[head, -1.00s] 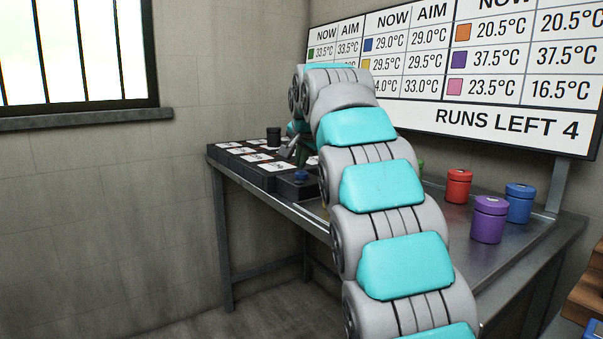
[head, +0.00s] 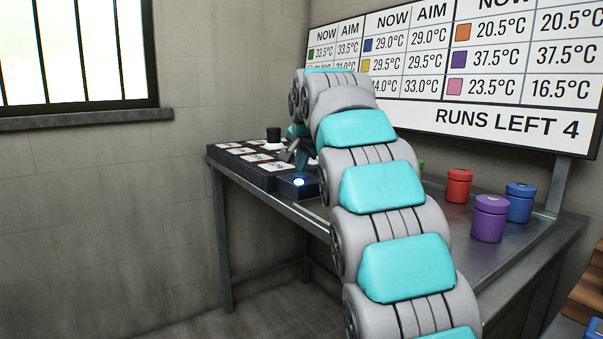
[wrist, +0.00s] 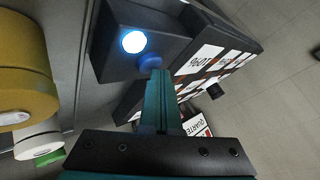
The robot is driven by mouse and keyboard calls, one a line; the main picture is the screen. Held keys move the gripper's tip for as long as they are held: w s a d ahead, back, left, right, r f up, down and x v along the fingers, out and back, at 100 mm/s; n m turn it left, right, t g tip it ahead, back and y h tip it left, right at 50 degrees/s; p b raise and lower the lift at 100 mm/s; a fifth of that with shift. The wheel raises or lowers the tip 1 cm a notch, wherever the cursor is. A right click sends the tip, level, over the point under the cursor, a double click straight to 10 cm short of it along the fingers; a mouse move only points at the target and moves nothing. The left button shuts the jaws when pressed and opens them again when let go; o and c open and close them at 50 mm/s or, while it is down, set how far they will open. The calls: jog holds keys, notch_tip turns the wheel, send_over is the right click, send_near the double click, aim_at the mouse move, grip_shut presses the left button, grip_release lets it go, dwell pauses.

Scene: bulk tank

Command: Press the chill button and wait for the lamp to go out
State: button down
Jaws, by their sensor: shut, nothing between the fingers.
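A dark control box (wrist: 112,58) carries a lamp (wrist: 133,41), which glows bright white-blue, and a blue button (wrist: 150,62) beside it. In the head view the lit lamp (head: 299,182) shows on the box at the table's front edge. My gripper (wrist: 154,77) is shut and empty. Its fingertips are at the blue button in the wrist view; I cannot tell if they press it. In the head view my gripper (head: 303,160) is partly hidden by my arm and stands just above the box.
A dark panel with white cards (head: 250,157) and a black canister (head: 273,134) lies left of the box. Red (head: 458,186), purple (head: 489,219) and blue (head: 519,203) canisters stand on the right of the metal table. The board (head: 500,80) reads RUNS LEFT 4.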

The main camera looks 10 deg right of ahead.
aim_at(301, 175)
jog(key=shift+r+p, duration=0.85)
jog(key=shift+r, duration=0.1)
notch_tip(301, 175, up, 5)
jog(key=p, duration=0.4)
dwell(0.4)
